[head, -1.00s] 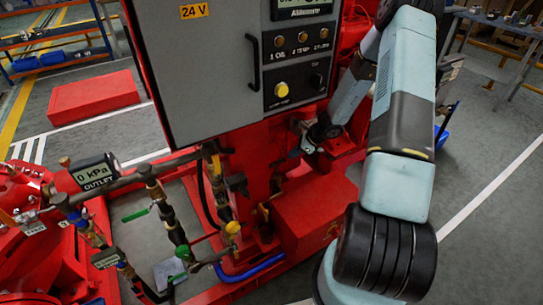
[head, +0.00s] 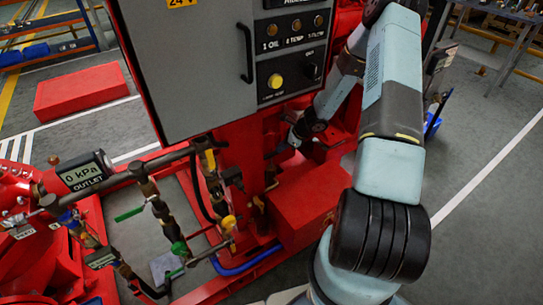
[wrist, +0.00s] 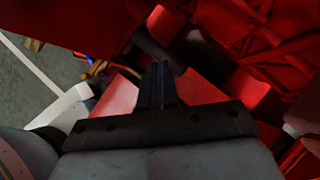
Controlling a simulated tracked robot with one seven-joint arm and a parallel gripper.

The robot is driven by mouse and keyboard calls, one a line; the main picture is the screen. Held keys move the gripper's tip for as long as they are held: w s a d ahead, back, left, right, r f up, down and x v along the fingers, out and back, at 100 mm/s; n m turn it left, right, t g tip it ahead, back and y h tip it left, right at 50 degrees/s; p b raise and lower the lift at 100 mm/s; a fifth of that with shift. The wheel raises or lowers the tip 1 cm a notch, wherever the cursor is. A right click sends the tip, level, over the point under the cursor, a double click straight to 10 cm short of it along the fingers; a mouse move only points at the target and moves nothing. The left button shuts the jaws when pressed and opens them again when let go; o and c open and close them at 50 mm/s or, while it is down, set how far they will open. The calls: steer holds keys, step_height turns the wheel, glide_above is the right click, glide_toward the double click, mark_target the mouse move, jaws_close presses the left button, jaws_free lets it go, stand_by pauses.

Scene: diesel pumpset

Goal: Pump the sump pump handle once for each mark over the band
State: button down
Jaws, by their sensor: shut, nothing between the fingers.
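My gripper shows in the wrist view with its two dark fingers (wrist: 157,85) together and nothing between them. They point into a shadowed space among red machine parts. A dark rounded bar (wrist: 155,48) lies beyond the fingertips; I cannot tell whether it is the sump pump handle, or whether the fingers touch it. In the head view my arm reaches behind the right side of the grey control cabinet (head: 190,70), and its end is low beside the red column. The marks and the band cannot be made out in either view.
The outlet display (head: 83,173) reads 0 kPa at the left. Pipes with a green-handled valve (head: 130,214) stand before the cabinet. A red box (head: 305,205) sits below my wrist. Another red block (head: 85,95) lies on the floor at the back left. Open floor lies right.

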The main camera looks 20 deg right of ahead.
mark_target(273, 154)
steer(key=shift+x, duration=1.2)
steer(key=shift+w+a+f, duration=0.1)
steer(key=shift+a+f, duration=0.15)
steer(key=shift+a, duration=0.1)
steer(key=shift+f, duration=2.1)
steer(key=d, duration=0.1)
steer(key=s+d, duration=0.1)
steer(key=d+r, duration=0.1)
steer(key=shift+s, duration=0.15)
steer(key=v, duration=1.3)
steer(key=shift+d+r, duration=0.2)
steer(key=shift+d, duration=0.1)
steer(key=shift+s, duration=0.1)
